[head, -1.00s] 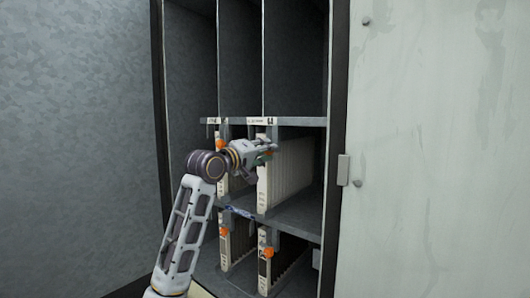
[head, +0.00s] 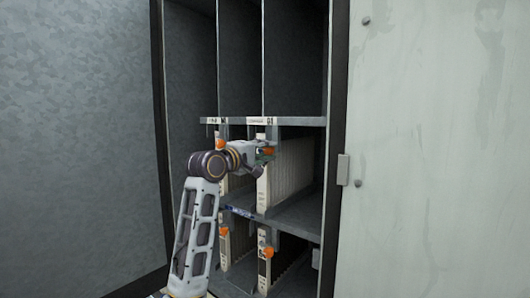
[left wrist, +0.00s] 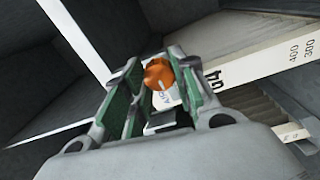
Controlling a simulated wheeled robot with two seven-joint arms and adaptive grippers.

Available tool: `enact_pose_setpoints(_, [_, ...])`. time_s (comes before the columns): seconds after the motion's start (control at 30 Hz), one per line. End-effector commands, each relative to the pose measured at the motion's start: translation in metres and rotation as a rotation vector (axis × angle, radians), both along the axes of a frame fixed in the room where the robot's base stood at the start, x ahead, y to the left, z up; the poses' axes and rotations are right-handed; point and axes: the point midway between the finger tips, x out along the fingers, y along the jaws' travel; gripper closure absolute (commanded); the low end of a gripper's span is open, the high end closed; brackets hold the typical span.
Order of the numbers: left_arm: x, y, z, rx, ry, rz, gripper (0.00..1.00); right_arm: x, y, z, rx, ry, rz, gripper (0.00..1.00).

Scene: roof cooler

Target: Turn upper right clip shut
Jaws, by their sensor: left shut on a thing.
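The upper right clip (head: 268,151) is a small orange knob at the top front of the upper right white filter panel (head: 263,190). My left gripper (head: 264,155) is at this clip and partly hides it in the head view. In the left wrist view the clip (left wrist: 158,74) sits between the green-padded fingers of my left gripper (left wrist: 155,85), which are shut on it. The panel's printed edge (left wrist: 265,62) runs off to the right there. My right gripper is not in view.
Other orange clips show at upper left (head: 219,144), lower left (head: 224,231) and lower right (head: 268,252). A grey shelf edge (head: 290,121) runs just above my gripper. The top compartments (head: 292,60) are empty. A pale door (head: 430,150) stands at right.

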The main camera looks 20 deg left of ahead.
Motion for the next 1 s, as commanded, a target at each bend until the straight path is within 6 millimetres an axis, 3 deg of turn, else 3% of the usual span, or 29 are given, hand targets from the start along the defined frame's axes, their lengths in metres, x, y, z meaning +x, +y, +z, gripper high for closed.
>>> enact_pose_setpoints(0.07, [0.0,0.001,0.0,0.0,0.0,0.002,0.96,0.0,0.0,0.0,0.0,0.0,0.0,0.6])
enact_pose_setpoints(0.1, [0.0,0.001,0.0,0.0,0.0,0.002,0.71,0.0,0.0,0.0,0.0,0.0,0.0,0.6])
enact_pose_setpoints(0.27, [0.0,0.001,0.0,0.001,0.0,0.001,0.51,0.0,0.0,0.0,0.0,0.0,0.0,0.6])
enact_pose_setpoints(0.73, [-0.002,0.001,0.0,0.001,0.0,0.0,0.5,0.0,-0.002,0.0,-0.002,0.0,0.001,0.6])
enact_pose_setpoints(1.0, [-0.018,0.007,-0.001,0.001,0.0,0.0,0.5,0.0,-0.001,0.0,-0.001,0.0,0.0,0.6])
